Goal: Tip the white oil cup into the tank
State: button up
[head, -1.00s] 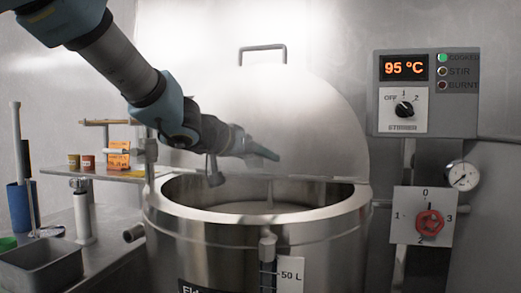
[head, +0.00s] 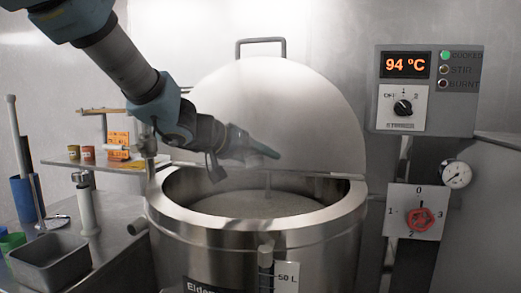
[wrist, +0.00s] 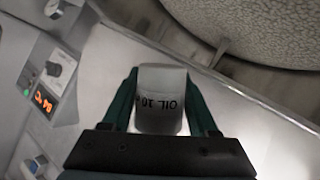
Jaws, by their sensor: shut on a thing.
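The white oil cup (wrist: 160,90), marked "OIL 10", sits between the green fingers of my gripper (head: 262,152) in the wrist view. My gripper is shut on it. In the head view my gripper is over the rear part of the open tank (head: 257,235), in front of the raised lid (head: 290,110), and the cup cannot be made out. The tank holds a pale, grainy mass (head: 258,204), seen at the top of the wrist view. The lettering is upside down there; I cannot tell how far the cup is tipped or whether anything flows.
A control box (head: 427,90) reading 94 °C, with a green light lit, is on the right. Below it are a red knob (head: 419,219) and a gauge (head: 455,174). A grey metal bin (head: 50,262), a blue holder (head: 22,200) and a shelf (head: 95,165) are at left.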

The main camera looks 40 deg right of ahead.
jog(key=shift+s+a+n+g+p, duration=0.1)
jog(key=shift+s+n+g+p, duration=0.15)
jog(key=shift+n+g+p, duration=1)
jog(key=shift+m+t+y+p, duration=0.3)
jog(key=shift+m+t+p, duration=0.05)
jog(key=shift+p, duration=0.6)
jog(key=n+g+p, duration=0.1)
jog(key=p, duration=0.5)
jog(key=n+g+p, duration=0.1)
jog(key=p, duration=0.4)
jog(key=r+n+g+p, duration=0.1)
jog(key=p, duration=0.5)
jog(key=shift+s+y+p, duration=0.25)
jog(key=shift+y+p, duration=0.05)
jog(key=shift+p, duration=0.05)
jog(key=n+g, duration=0.2)
jog(key=r+n+g, duration=0.1)
jog(key=n, duration=0.2)
jog(key=shift+w+r+g, duration=0.2)
jog(key=shift+g, duration=0.2)
jog(key=shift+w, duration=0.1)
dwell(0.9)
